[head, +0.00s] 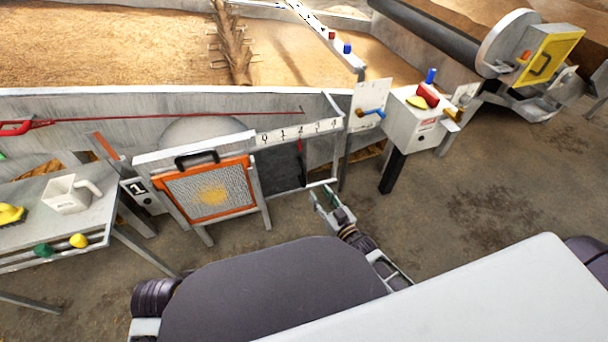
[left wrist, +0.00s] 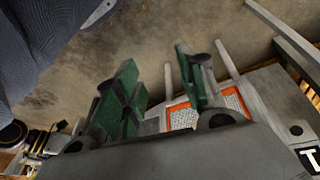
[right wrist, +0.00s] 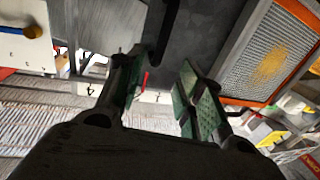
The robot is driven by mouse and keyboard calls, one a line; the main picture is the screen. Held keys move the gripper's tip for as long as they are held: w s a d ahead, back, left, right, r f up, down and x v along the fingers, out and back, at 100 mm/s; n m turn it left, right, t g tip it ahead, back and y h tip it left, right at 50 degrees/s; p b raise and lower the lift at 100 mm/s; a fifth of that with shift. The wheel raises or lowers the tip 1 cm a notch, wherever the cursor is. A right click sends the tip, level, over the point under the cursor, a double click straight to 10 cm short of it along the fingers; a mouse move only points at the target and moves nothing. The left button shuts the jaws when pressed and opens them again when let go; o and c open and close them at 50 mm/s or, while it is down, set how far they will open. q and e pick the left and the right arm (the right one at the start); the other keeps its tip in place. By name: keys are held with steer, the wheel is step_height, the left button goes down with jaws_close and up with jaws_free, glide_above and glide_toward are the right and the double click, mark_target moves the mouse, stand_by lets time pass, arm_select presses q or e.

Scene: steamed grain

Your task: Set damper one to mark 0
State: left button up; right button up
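Damper one is a dark sliding plate (head: 280,166) in a grey frame, right of the sign marked 1 (head: 137,189). Above it a white scale (head: 300,131) reads 0 to 4, left to right. A red pointer (head: 299,146) hangs just below about mark 2. My right gripper (head: 327,197) is low in front of the frame's right side. In the right wrist view its green-padded fingers (right wrist: 160,88) are apart, with a black bar (right wrist: 168,30) running toward the gap; contact is unclear. My left gripper (left wrist: 158,83) is open and empty in its wrist view, above bare floor.
An orange-framed mesh screen (head: 208,190) with a black handle stands left of the damper. A table with a white jug (head: 70,193) is farther left. A white control box (head: 413,122) on a dark post stands to the right.

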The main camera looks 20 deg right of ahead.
mark_target(305, 175)
steer(key=b+x, duration=0.1)
steer(key=x, duration=0.5)
steer(key=shift+w+b, duration=0.15)
steer(key=shift+b, duration=0.25)
steer(key=shift+b+x, duration=0.5)
steer(key=shift+x, duration=1.05)
steer(key=shift+b+x, duration=0.3)
steer(key=shift+x, duration=0.75)
arm_select(q)
step_height(305, 175, down, 6)
steer(key=d+t+h, duration=0.1)
steer(key=d, duration=0.1)
steer(key=shift+w, duration=0.3)
arm_select(e)
steer(key=shift+w+a, duration=0.1)
steer(key=shift+w, duration=0.05)
arm_select(q)
steer(key=shift+w+d, duration=0.1)
steer(key=shift+r, duration=0.1)
arm_select(e)
jaws_close()
